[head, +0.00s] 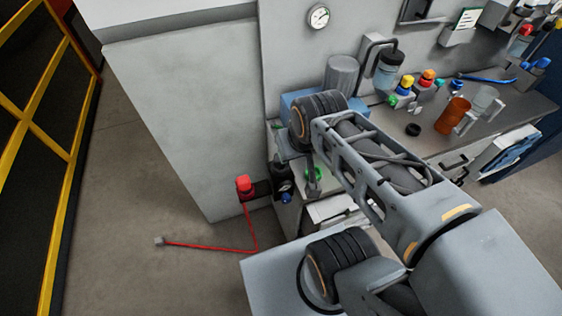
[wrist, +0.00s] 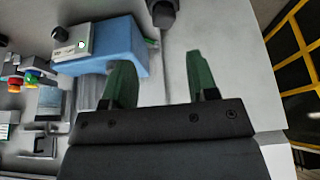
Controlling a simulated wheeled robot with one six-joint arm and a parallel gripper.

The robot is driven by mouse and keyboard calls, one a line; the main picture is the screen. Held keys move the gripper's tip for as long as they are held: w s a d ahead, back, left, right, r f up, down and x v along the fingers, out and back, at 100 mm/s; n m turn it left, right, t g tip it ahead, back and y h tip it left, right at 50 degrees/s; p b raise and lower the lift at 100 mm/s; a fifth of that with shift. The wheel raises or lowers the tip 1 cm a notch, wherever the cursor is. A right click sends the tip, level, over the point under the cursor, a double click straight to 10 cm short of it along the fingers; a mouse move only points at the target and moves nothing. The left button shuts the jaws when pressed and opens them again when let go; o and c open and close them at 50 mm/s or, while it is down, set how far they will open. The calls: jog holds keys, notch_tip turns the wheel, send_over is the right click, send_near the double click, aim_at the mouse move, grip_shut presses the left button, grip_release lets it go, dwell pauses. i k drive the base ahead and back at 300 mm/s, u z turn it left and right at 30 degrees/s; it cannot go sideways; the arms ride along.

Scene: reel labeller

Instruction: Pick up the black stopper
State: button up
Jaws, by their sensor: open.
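A small black round piece, which looks like the black stopper (head: 413,129), lies on the grey worktop in the head view, left of an orange-brown cup. I cannot make it out in the wrist view. My gripper (wrist: 158,72) is open and empty in the wrist view, its two dark green fingers spread apart. The fingers point towards a blue block and a pale wall, away from the stopper. In the head view my wrist is left of the stopper, and I cannot clearly see the fingers there.
The orange-brown cup (head: 452,115) and a clear beaker (head: 485,99) stand right of the stopper. Coloured knobs (head: 405,86) are behind it. The blue block (wrist: 118,52) is close to the left finger. A red-topped post (head: 244,185) with a red cable is at the lower left.

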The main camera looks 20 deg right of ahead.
aim_at(277, 164)
jog(key=z, duration=1.3)
jog(key=k, duration=0.85)
jog(key=u, duration=1.15)
jog(key=i, duration=0.5)
jog(key=z, duration=0.05)
